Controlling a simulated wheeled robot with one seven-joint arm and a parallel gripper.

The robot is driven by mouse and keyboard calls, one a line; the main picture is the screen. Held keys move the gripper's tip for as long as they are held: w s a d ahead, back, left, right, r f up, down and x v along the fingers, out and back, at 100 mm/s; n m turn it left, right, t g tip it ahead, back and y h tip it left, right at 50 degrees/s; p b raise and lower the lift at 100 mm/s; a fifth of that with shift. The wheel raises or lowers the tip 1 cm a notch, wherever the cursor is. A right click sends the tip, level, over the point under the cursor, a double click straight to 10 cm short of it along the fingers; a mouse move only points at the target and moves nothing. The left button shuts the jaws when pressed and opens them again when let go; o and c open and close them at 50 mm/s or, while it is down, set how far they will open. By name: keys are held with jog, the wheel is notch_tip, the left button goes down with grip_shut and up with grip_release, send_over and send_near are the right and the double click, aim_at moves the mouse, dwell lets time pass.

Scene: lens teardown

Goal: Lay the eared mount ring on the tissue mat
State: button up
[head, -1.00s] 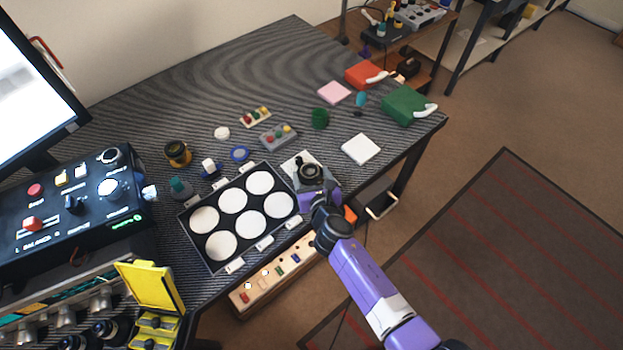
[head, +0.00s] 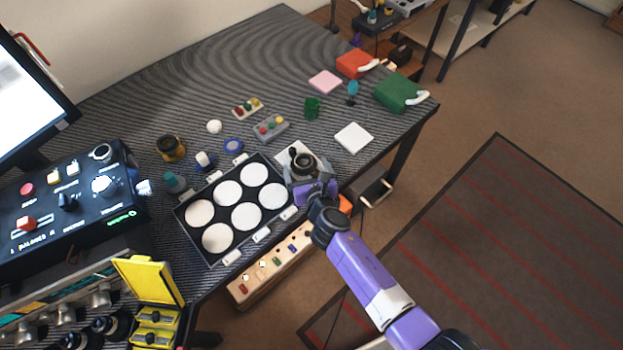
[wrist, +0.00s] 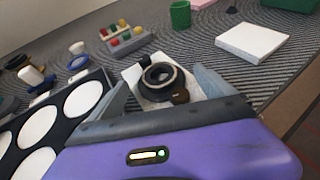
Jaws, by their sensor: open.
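A black ring with a side ear (wrist: 163,78) sits over a white base in the wrist view, and I take it for the eared mount ring. In the head view it is the dark round part (head: 303,161) beside the tray. My gripper (head: 306,176) is open just in front of it. In the wrist view the grey fingers (wrist: 160,92) stand apart on either side of the ring, with no visible grip. A thick white square pad (head: 353,138) lies clear to the right, also in the wrist view (wrist: 251,42). I cannot tell whether this pad or the white base is the tissue mat.
A black tray with several white round pads (head: 186,222) lies left of my gripper. A grey button box (head: 270,128), a green cup (head: 311,107) and a pink pad (head: 324,82) stand farther back. The striped table is bare around the white pad.

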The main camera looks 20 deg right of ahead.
jog(key=p+v, duration=0.1)
jog(key=v, duration=1)
jog(key=shift+s+f, duration=0.15)
jog(key=shift+s, duration=0.05)
jog(key=s+r+m+y, duration=0.1)
jog(key=s+r+m, duration=0.1)
jog(key=s+m, duration=0.7)
jog(key=s+r+m+y, duration=0.1)
jog(key=s+r+m, duration=0.1)
jog(key=s+m, duration=0.65)
jog(key=s+d+r+m+t, duration=0.1)
jog(key=s+d+r+m, duration=0.1)
jog(key=s+r+m, duration=1.2)
notch_tip(320, 180, up, 5)
jog(key=m, duration=0.2)
jog(key=shift+s+d+m+t, duration=0.35)
jog(key=shift+d+t, duration=0.05)
